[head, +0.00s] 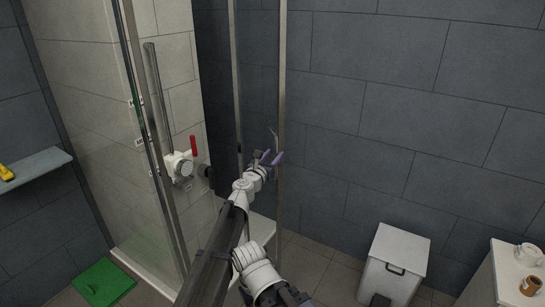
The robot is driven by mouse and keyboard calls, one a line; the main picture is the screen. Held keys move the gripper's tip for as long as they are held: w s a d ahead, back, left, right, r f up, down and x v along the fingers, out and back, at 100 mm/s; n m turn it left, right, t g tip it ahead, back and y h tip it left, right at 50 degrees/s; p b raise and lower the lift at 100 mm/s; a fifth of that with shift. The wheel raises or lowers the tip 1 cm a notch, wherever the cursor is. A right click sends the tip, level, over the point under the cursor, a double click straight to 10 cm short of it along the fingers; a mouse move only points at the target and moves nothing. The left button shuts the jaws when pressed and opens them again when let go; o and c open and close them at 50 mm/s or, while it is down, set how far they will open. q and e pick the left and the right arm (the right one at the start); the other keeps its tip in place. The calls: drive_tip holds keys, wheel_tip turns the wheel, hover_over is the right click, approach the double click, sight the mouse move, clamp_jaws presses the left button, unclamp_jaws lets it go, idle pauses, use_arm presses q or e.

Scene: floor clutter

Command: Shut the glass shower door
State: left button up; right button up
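The glass shower enclosure stands at the left and middle of the head view, with clear panes and slim metal uprights. One upright (282,80) stands just right of my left gripper, and another upright (236,80) stands to its left. I cannot tell for sure which pane is the door. A vertical metal bar (157,90) shows farther left. My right gripper is not in view.
A white valve (179,166) with a red lever (193,146) is near the glass. A white lidded bin (396,262) stands right of my arm. A white cabinet (510,278) is at far right. A green mat (103,283) and grey shelf (38,168) are at left.

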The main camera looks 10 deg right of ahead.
use_arm(q)
drive_tip(key=shift+s, duration=0.15)
drive_tip(key=v, duration=0.7)
drive_tip(key=shift+s+a, duration=0.2)
drive_tip(key=shift+a, duration=0.05)
drive_tip(key=shift+f, duration=0.1)
